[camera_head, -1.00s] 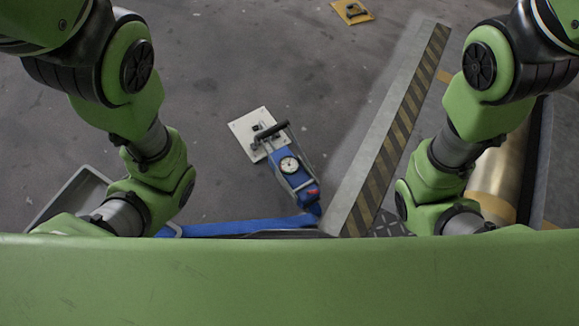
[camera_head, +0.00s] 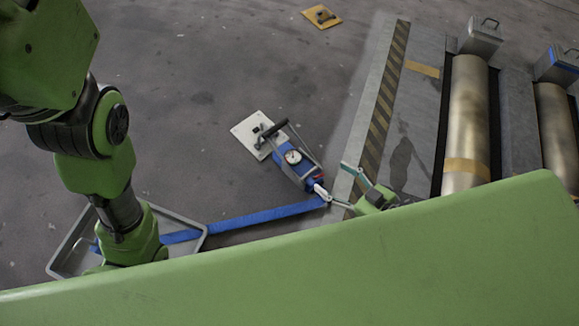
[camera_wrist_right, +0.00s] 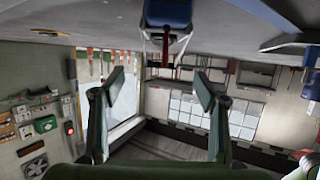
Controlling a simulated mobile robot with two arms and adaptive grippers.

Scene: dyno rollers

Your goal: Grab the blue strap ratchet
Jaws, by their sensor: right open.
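The blue strap ratchet (camera_head: 288,158) lies on the floor in the head view. It has a round white dial, a dark handle and metal side bars. A blue strap (camera_head: 262,217) runs from its lower end to the left. My right gripper (camera_head: 334,180) is open beside the ratchet's lower right end; contact cannot be told. In the right wrist view, my open right gripper (camera_wrist_right: 160,80) has nothing between its fingers. A blue part of the ratchet (camera_wrist_right: 167,12) shows at the top edge, beyond the fingertips. My left gripper is out of sight below my left arm.
A white plate (camera_head: 243,130) lies at the ratchet's upper end. A grey tray (camera_head: 186,222) is at lower left. A striped ramp edge (camera_head: 385,97) and metal rollers (camera_head: 467,120) stand to the right. A yellow plate (camera_head: 312,20) lies farther off. Floor left of the ratchet is clear.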

